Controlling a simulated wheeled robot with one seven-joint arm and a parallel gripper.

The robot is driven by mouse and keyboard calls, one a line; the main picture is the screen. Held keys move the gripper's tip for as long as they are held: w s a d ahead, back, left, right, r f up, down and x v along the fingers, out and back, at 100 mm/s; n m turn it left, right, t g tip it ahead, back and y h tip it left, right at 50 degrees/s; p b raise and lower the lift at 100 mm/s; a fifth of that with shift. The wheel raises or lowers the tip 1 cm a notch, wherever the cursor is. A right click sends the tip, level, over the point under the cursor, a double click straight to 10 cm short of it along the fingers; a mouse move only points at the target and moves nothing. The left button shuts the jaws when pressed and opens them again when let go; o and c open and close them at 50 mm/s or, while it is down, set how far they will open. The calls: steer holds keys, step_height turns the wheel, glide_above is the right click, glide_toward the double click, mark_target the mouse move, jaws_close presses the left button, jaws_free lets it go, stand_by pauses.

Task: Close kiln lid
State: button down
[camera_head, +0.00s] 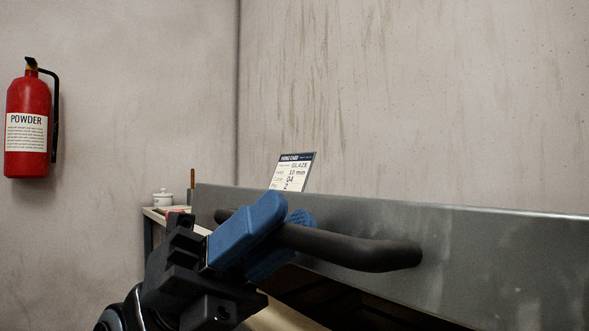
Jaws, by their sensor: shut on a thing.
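The kiln lid (480,252) is a grey metal slab that crosses the right half of the head view. A dark bar handle (365,250) sticks out from its front face. My gripper (268,232), with blue fingers, is shut around the left part of this handle. A dark gap with a pale surface below shows under the lid, so the lid is not down flush at this side. The kiln body is mostly out of view or hidden under the lid and behind my gripper.
A firing card (294,172) stands behind the lid. A small shelf (150,214) with a white lidded pot (163,198) is at the left behind my gripper. A red fire extinguisher (28,120) hangs on the left wall. The space left of my gripper looks clear.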

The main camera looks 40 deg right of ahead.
step_height(320, 180, down, 11)
steer(key=m+g+y+b, duration=0.1)
steer(key=m+g+y, duration=0.1)
steer(key=m+y, duration=0.1)
steer(key=shift+a+m, duration=0.35)
steer(key=shift+m, duration=0.45)
steer(key=c, duration=1.2)
jaws_free()
steer(key=shift+c, duration=0.2)
steer(key=shift+o, duration=0.8)
steer(key=shift+r, duration=0.15)
